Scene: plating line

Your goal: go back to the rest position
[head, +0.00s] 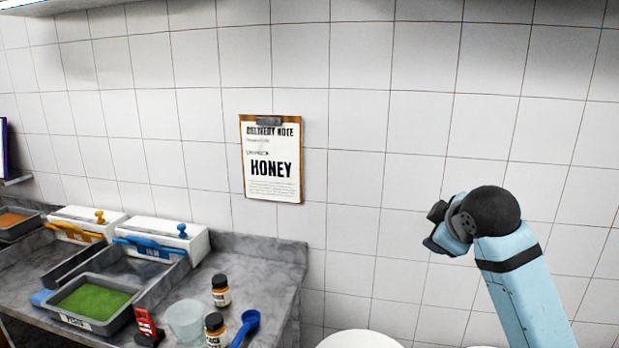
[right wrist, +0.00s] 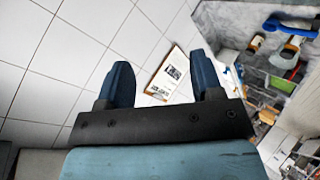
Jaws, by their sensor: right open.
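My right arm comes in from the lower right in the head view and ends in front of the tiled wall, right of the clipboard. My right gripper (head: 437,228) is raised there, partly hidden behind its own wrist. In the right wrist view its two dark blue fingers (right wrist: 160,62) stand wide apart with nothing between them held; the gripper is open and empty. The clipboard (head: 271,160) with a HONEY delivery note hangs on the wall and shows beyond the fingers in the right wrist view (right wrist: 166,74). My left gripper is not in view.
A grey counter (head: 265,255) stands at the lower left. It holds a tray of green stuff (head: 92,300), white boxes with blue and yellow handles, two brown bottles (head: 221,291), a clear cup (head: 185,320) and a blue scoop (head: 246,326). A white round thing (head: 358,340) shows at the bottom edge.

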